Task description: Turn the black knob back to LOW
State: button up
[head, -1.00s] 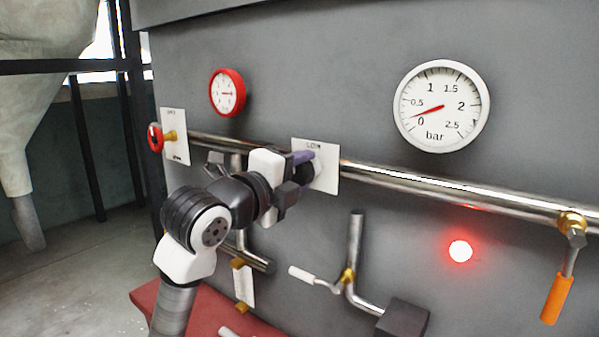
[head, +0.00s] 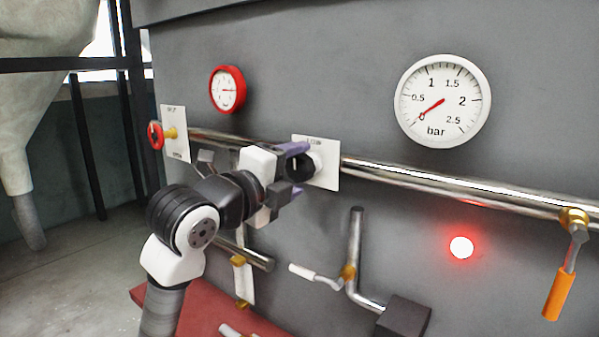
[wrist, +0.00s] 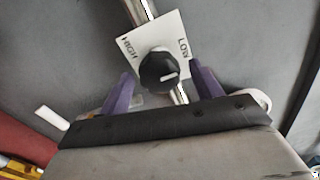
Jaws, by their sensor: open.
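The black knob (wrist: 157,72) sits on a white plate (wrist: 172,28) marked HIGH on the left and LOW on the right in the wrist view. Its white pointer line lies towards the right, on the LOW side. In the head view the knob (head: 302,163) is partly hidden by my gripper (head: 299,168). My gripper is open, with one purple finger on each side of the knob in the wrist view (wrist: 160,70). Gaps show between knob and fingers there.
A big white gauge (head: 442,101) reads about 0 bar. A red light (head: 461,247) glows below it. A steel pipe (head: 450,188) runs along the grey wall. An orange-handled valve (head: 560,295), a white-handled lever (head: 302,271) and a red handwheel (head: 155,135) are nearby.

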jog(key=b+v, duration=0.3)
jog(key=v, duration=0.9)
